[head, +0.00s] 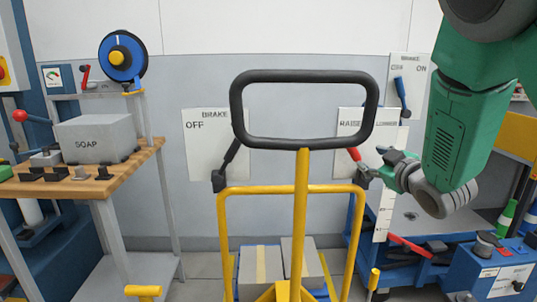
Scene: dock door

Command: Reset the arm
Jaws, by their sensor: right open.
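My right arm comes in from the upper right, and its right gripper (376,165) is open, pointing left. It is just to the right of the red-gripped lever (354,154) in front of the sign reading RAISE (352,125). I cannot tell whether the fingers touch the lever or its dark mount. My left gripper is not in view.
A yellow-framed cart (303,220) with a black loop handle (303,76) stands in the middle, with boxes (261,268) low behind it. A BRAKE OFF sign (205,150) is left. A wooden bench (95,182) holds a SOAP box (95,138). A blue toolbox (490,275) is lower right.

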